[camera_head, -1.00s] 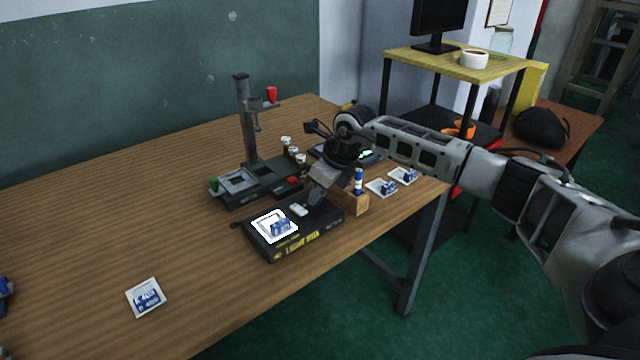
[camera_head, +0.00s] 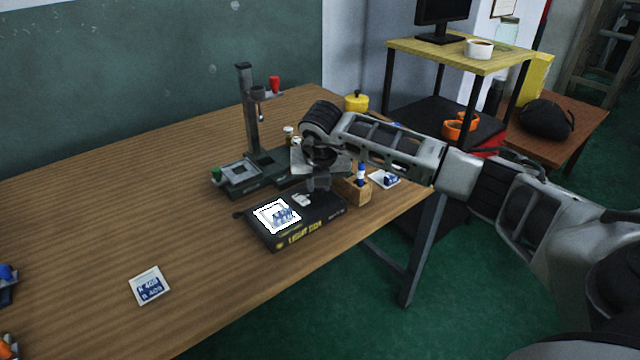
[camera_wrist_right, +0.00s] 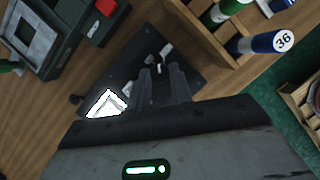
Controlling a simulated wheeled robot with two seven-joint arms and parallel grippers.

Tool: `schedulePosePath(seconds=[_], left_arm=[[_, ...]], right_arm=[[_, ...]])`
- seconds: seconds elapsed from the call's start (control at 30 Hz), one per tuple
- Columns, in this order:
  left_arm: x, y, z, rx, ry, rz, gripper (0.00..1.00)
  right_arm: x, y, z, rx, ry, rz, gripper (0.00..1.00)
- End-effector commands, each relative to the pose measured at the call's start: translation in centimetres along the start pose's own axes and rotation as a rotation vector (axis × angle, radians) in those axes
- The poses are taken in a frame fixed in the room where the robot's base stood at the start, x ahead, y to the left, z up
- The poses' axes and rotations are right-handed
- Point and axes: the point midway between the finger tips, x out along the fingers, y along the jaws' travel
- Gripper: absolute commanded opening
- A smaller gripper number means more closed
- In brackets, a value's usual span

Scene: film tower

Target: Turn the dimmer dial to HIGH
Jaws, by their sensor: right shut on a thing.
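The black light box (camera_head: 270,238) lies near the table's front edge, with yellow lettering on its front. Its lit white panel (camera_head: 264,222) carries a small card with blue print; the glowing panel also shows in the wrist view (camera_wrist_right: 103,106). A small whitish part (camera_head: 301,200) sits on the box's top, just left of my right gripper (camera_head: 319,188). That gripper points down at the right part of the box and is shut on the dimmer dial, which its fingers (camera_wrist_right: 158,72) mostly hide. I cannot read the dial's setting. My left gripper is not in view.
A dark enlarger stand (camera_head: 252,115) with a red knob stands behind the box. A wooden holder (camera_head: 354,190) with a blue-capped vial is close on the right. A printed card (camera_head: 150,286) lies at front left. The table's left middle is clear.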

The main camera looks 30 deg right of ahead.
Motion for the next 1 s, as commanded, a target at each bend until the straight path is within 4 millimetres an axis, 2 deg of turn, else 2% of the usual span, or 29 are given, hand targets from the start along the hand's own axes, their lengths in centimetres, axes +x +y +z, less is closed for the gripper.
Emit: schedulePosePath(seconds=[0.4, 1.0], left_arm=[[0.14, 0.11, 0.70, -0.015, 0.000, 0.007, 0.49], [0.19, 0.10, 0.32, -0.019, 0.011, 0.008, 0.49]], right_arm=[[0.05, 0.32, -0.01, 0.244, 0.001, -0.099, 0.00], [0.04, 0.29, -0.01, 0.311, 0.003, -0.129, 0.00]])
